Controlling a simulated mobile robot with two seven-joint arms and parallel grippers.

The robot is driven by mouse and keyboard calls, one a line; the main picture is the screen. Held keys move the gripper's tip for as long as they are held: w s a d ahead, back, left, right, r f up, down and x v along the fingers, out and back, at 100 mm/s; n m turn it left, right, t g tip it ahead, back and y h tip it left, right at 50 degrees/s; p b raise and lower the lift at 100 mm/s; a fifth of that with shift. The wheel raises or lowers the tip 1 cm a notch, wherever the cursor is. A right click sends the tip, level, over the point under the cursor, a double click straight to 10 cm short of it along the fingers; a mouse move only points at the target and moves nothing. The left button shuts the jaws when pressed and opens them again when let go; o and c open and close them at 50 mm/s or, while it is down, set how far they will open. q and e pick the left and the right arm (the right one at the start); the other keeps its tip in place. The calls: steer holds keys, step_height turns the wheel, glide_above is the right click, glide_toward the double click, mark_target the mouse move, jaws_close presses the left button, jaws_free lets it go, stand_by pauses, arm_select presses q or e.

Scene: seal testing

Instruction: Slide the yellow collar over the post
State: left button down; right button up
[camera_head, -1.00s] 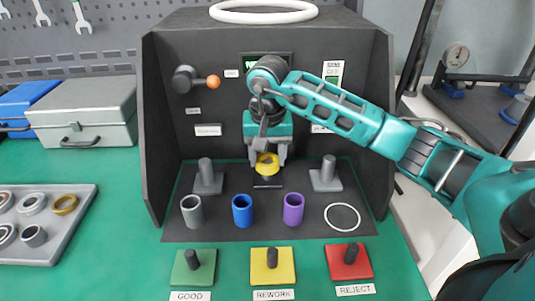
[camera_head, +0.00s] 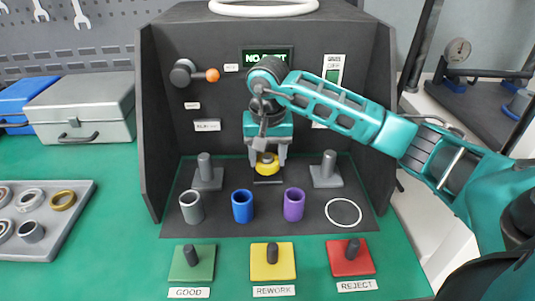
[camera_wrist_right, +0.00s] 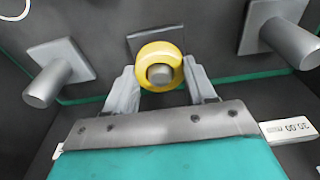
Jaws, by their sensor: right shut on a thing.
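The yellow collar (camera_head: 267,168) is between the fingers of my right gripper (camera_head: 267,160), which is shut on it. In the right wrist view the collar (camera_wrist_right: 146,52) is a thick ring between the gripper's fingertips (camera_wrist_right: 160,80). The grey tip of the middle post (camera_wrist_right: 160,74) shows through the collar's hole, so the collar is around the post. The post's square base (camera_head: 267,181) shows just below the collar in the head view. How far down the post the collar sits is hard to tell. My left gripper is in neither current view.
Grey posts stand left (camera_head: 205,168) and right (camera_head: 328,168) of the collar. In front are a grey cup (camera_head: 191,208), a blue cup (camera_head: 242,207), a purple cup (camera_head: 293,205) and a white ring (camera_head: 343,212). Dark booth walls (camera_head: 165,120) enclose the sides.

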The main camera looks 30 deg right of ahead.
arm_select(q)
steer(key=shift+f+b, duration=0.55)
steer(key=shift+f, duration=0.05)
arm_select(e)
steer(key=shift+f, duration=0.75)
steer(key=o, duration=1.5)
steer(key=shift+r+p, duration=0.55)
steer(key=shift+r, duration=0.15)
step_height(320, 180, up, 7)
steer(key=p, duration=0.5)
steer(key=shift+r, duration=0.35)
arm_select(q)
steer(key=shift+y, duration=0.3)
steer(key=r, duration=0.3)
steer(key=a+r, duration=0.1)
steer(key=shift+s+r, duration=0.25)
steer(key=shift+s, duration=0.1)
arm_select(e)
steer(key=shift+f, duration=0.1)
